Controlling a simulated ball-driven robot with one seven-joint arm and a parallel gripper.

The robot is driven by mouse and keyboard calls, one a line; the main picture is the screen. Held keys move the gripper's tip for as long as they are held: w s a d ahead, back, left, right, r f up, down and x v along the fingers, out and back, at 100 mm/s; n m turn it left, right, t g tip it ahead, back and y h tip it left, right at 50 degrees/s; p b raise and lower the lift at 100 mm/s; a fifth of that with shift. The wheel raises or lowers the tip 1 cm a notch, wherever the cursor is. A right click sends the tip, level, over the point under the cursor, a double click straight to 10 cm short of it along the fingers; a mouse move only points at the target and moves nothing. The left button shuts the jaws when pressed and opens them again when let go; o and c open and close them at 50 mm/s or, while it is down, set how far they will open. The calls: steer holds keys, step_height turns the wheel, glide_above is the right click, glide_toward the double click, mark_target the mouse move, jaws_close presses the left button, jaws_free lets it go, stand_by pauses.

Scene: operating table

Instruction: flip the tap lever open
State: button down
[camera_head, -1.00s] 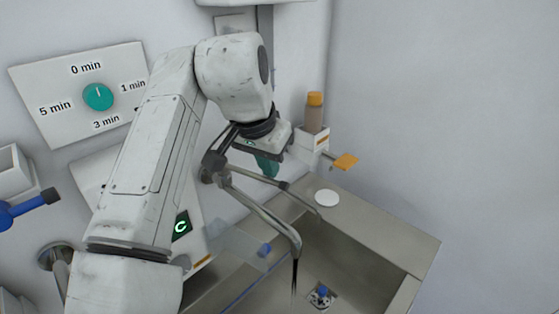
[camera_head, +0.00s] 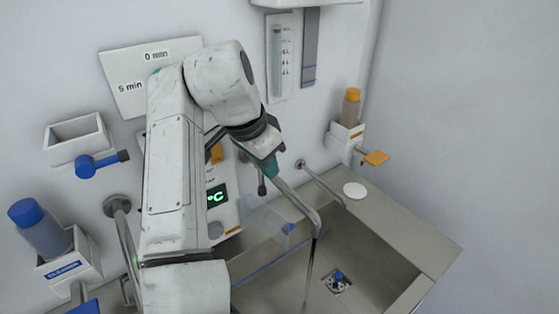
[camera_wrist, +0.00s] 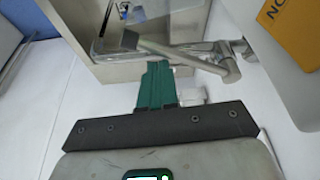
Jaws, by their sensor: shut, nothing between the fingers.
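The metal tap spout (camera_head: 300,200) runs from behind my gripper and curves out over the steel sink. A short dark-tipped lever (camera_head: 262,186) hangs just below and left of my gripper; its upper end is hidden by the gripper. My gripper (camera_head: 269,168) has green fingers, shut and empty, and overlaps the tap's upper part in the head view. In the wrist view the green fingers (camera_wrist: 157,66) point at the tap's metal pipe (camera_wrist: 195,57), with a joint (camera_wrist: 232,50) to the right. I cannot tell whether the fingers touch the tap.
The steel sink (camera_head: 420,232) lies below and right, with a white disc (camera_head: 354,190) on its rim. An orange-capped dispenser (camera_head: 347,132) is on the wall to the right. A blue-capped dispenser (camera_head: 40,230) and an empty white holder (camera_head: 76,140) are at left.

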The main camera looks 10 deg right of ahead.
steer(key=shift+a, duration=0.45)
stand_by(0.3)
